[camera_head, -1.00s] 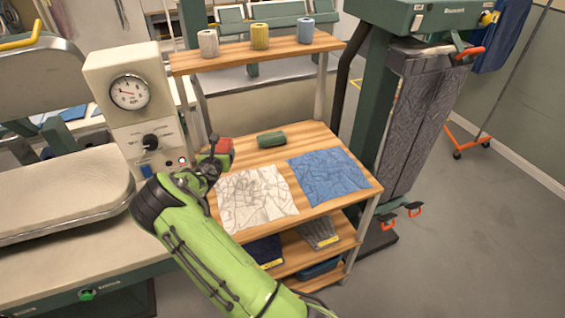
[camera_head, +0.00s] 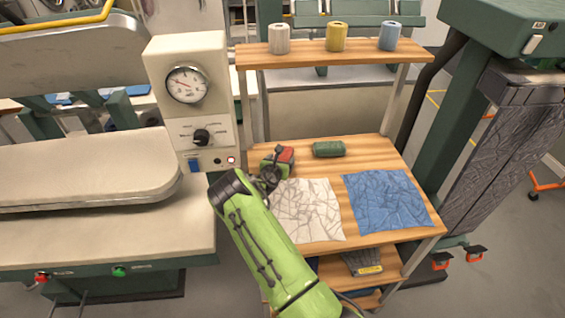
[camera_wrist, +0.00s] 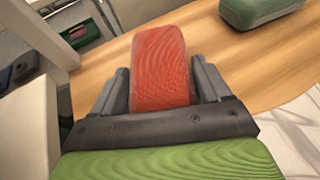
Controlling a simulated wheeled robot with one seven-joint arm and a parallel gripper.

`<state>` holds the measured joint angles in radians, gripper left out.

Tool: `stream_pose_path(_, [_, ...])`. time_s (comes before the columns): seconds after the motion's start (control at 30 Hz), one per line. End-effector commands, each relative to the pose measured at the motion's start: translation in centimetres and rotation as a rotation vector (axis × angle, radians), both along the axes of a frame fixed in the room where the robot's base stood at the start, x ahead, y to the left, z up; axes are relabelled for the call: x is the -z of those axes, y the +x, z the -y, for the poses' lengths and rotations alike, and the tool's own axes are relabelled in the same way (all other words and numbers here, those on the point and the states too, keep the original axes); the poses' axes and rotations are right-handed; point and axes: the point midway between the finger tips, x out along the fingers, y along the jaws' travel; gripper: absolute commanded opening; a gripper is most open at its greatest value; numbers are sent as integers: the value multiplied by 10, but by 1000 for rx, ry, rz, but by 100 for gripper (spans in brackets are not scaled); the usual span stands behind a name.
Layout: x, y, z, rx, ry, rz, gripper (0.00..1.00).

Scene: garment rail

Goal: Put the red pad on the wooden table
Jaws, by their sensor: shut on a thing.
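The red pad (camera_wrist: 160,65) is between the two fingers of my gripper (camera_wrist: 162,88) in the wrist view, and the gripper is shut on it. In the head view the red pad (camera_head: 286,154) shows partly, at the end of my gripper (camera_head: 277,160), over the left part of the wooden table (camera_head: 376,153). The wooden table top also shows in the wrist view (camera_wrist: 225,65), behind and below the pad. Whether the pad touches the wood cannot be told.
A green pad (camera_head: 328,149) lies on the table to the right. A white cloth (camera_head: 308,215) and a blue cloth (camera_head: 388,200) lie in front. A press console with a gauge (camera_head: 187,85) stands close on the left. Thread cones stand on the upper shelf (camera_head: 310,53).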

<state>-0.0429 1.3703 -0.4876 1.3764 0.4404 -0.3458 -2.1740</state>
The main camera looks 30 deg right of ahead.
Motion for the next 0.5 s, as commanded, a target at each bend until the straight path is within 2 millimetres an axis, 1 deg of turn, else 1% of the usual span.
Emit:
stream_pose_path(0.17, [-2, 0, 0, 0, -1, 2, 41])
stream_pose_path(0.27, [2, 0, 0, 0, -1, 2, 41])
stream_pose_path(0.3, [2, 0, 0, 0, 1, 1, 79])
stream_pose_path(0.43, [2, 0, 0, 0, 1, 1, 99])
stream_pose_path(0.5, [1, 0, 0, 0, 1, 1, 100])
